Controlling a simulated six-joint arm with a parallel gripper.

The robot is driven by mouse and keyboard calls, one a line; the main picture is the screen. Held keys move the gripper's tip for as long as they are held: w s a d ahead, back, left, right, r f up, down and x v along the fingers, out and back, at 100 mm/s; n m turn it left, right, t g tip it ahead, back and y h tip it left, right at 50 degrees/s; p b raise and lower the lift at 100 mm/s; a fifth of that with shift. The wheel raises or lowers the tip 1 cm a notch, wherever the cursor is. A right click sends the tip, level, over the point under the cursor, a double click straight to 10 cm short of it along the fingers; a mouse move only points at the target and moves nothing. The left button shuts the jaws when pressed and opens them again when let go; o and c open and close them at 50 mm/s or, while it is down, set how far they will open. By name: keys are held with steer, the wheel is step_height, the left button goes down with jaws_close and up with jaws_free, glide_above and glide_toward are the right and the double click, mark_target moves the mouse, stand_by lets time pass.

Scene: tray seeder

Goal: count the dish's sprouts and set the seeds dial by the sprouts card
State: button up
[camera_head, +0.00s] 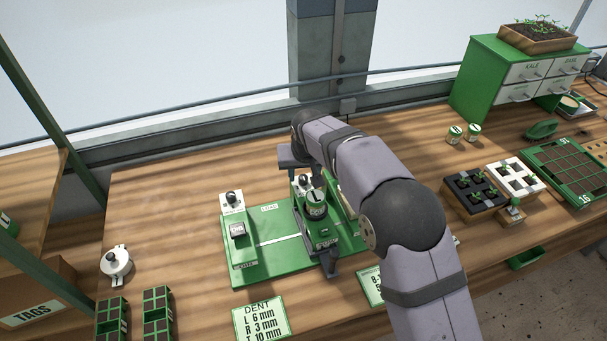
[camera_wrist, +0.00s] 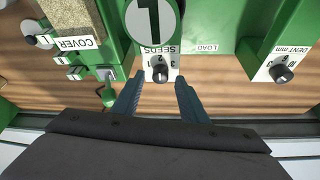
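The seeds dial (camera_wrist: 160,73) is a small dark knob on a white plate marked SEEDS, upside down in the wrist view. Its pointer setting is too small to read surely. My gripper (camera_wrist: 159,80) is open, with one finger on each side of the dial and a visible gap to it. In the head view my gripper (camera_head: 303,160) is over the back of the green seeder (camera_head: 262,260), largely hidden by my arm. A pale card (camera_head: 371,285) at the front is partly hidden by my arm; its text is unclear. No dish with countable sprouts is clear.
A DENT card (camera_head: 260,318) lies at the front. The dent dial (camera_wrist: 283,73) and the COVER panel (camera_wrist: 76,43) flank the seeds dial. Seedling trays (camera_head: 474,190) and a green drawer cabinet (camera_head: 500,80) stand at right. The left tabletop is mostly clear.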

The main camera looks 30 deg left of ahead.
steer(key=b+v, duration=0.2)
steer(key=v, duration=0.4)
steer(key=shift+s+r, duration=0.2)
steer(key=shift+r, duration=0.1)
steer(key=shift+d, duration=0.1)
steer(key=shift+m+h, duration=0.5)
steer(key=shift+m, duration=0.3)
steer(key=d, duration=0.4)
steer(key=w+d+f, duration=0.1)
steer(key=d, duration=0.8)
steer(key=shift+w+d+f, duration=0.1)
steer(key=shift+w+f, duration=0.05)
steer(key=s+d+f+m+g+h, duration=0.15)
steer(key=s+d, duration=0.25)
steer(key=d, duration=1)
steer(key=s+d+f+m+g, duration=0.1)
steer(key=s+d+f+m, duration=0.1)
steer(key=s+d, duration=0.5)
steer(key=s+d+f+m+g, duration=0.1)
steer(key=s+d+f, duration=0.3)
steer(key=s+d, duration=0.4)
steer(key=s, duration=0.3)
steer(key=shift+d+f+m, duration=0.2)
steer(key=shift+f+m, duration=0.1)
steer(key=shift+m, duration=0.05)
